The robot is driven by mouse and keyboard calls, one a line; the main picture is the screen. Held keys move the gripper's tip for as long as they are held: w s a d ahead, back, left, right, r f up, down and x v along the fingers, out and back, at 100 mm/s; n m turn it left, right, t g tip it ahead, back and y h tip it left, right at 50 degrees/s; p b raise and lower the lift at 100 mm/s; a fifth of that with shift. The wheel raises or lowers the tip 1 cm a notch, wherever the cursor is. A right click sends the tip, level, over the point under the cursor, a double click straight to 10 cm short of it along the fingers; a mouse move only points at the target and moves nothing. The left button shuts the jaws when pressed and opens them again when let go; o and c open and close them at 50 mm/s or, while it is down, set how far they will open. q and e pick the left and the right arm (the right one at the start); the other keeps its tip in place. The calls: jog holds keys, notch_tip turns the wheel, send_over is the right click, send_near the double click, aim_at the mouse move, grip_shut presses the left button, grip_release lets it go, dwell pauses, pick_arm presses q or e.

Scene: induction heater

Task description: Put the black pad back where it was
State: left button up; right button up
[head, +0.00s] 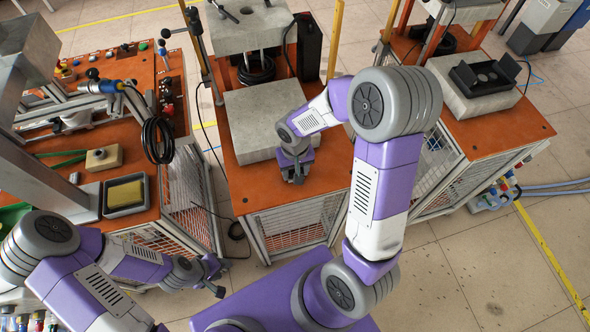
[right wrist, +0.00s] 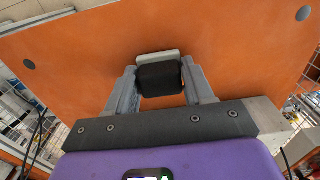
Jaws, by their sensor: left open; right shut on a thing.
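My right gripper (right wrist: 160,82) is shut on a black pad (right wrist: 160,79) in the right wrist view. A pale grey piece (right wrist: 158,57) shows just beyond the pad; I cannot tell whether it is part of it. In the head view my right gripper (head: 295,174) points down at the front edge of the grey block on the middle orange table (head: 328,178); the pad cannot be made out there. My left gripper (head: 217,278) is open and empty, low in front of the left table.
The grey stone block (head: 262,115) stands on the middle table, with a black box (head: 309,48) behind. A black fixture (head: 487,77) sits on the right block. Bare orange surface surrounds my right gripper.

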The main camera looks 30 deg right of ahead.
jog(key=shift+r, duration=0.1)
jog(key=o, duration=1.1)
jog(key=shift+f, duration=0.2)
jog(key=shift+r, duration=0.2)
notch_tip(320, 180, up, 12)
jog(key=p, duration=0.2)
jog(key=shift+p, duration=0.4)
jog(key=shift+s, duration=0.1)
